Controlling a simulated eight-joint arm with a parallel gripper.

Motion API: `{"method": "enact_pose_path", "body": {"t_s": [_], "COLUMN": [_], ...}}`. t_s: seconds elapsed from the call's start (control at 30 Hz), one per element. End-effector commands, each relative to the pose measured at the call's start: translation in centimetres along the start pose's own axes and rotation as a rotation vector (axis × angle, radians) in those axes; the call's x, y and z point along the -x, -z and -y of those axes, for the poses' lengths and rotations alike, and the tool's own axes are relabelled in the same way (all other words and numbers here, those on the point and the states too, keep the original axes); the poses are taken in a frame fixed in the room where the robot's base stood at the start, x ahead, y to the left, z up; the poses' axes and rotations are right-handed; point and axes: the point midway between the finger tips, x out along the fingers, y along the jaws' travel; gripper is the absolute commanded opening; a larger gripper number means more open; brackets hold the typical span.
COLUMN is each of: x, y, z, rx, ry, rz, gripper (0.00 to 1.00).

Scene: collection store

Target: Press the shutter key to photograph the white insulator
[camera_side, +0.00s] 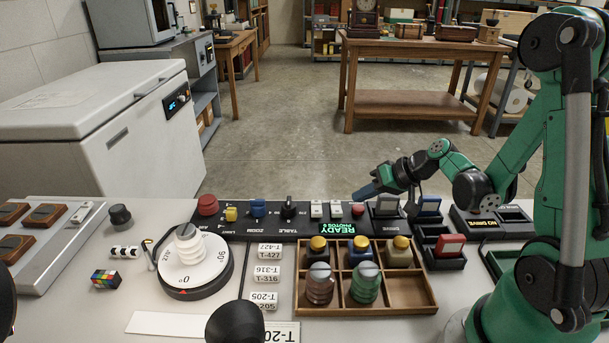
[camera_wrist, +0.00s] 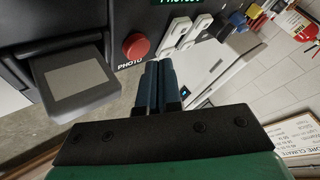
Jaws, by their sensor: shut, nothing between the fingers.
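The white insulator (camera_side: 188,246) stands upright on the round white turntable (camera_side: 208,273) at the left in the side view. The small red key (camera_side: 358,210) is on the black control panel (camera_side: 240,235); in the wrist view this red key (camera_wrist: 136,46) is round with the label PHOTO beside it. My gripper (camera_side: 362,193) is shut and empty, just behind the panel's far edge near the red key in the side view. In the wrist view the fingertips of my gripper (camera_wrist: 161,66) show close together, just right of and below the red key. I cannot tell their height above the panel.
White keys (camera_side: 326,209) sit left of the red key. A grey card in a holder (camera_side: 387,207) stands to its right. A wooden tray (camera_side: 425,300) in front holds several other insulators. A larger red button (camera_side: 208,205) is at the panel's left end.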

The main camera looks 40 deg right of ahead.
Motion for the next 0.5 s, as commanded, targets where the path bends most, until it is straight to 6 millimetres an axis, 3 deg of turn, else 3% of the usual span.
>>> {"method": "enact_pose_path", "body": {"t_s": [0.5], "x": [-0.53], "y": [-0.31], "z": [-0.41], "rx": [0.0], "ry": [-0.001], "rz": [0.003], "gripper": [0.0]}}
